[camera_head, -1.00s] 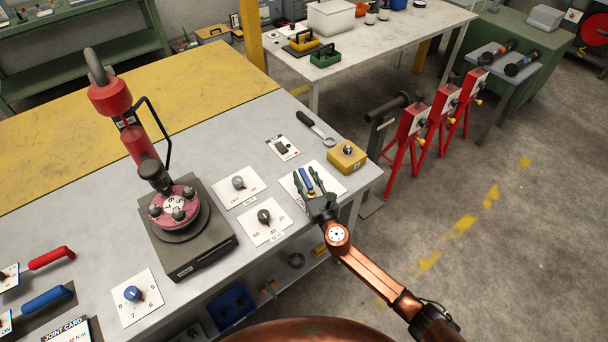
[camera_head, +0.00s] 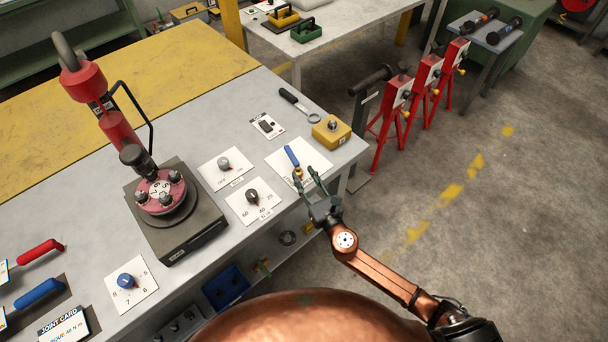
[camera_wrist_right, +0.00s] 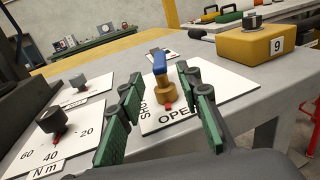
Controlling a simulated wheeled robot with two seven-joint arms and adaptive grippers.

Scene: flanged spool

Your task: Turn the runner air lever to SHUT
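The runner air lever has a blue handle (camera_head: 292,156) on a brass body and stands on a white plate (camera_head: 279,163). In the right wrist view the blue handle (camera_wrist_right: 160,62) points away from me, and a red pointer (camera_wrist_right: 168,106) sits on the near side by the word OPEN. SHUT is printed along the plate's left side. My right gripper (camera_head: 307,177) is open and empty at the plate's near edge. In the wrist view its green-padded fingers (camera_wrist_right: 162,90) stand apart, with the lever beyond and between them. My left gripper is not in view.
A yellow box marked 9 (camera_wrist_right: 262,42) stands right of the plate. Dial plates (camera_head: 252,197) lie to its left. A spool fixture (camera_head: 160,190) stands further left.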

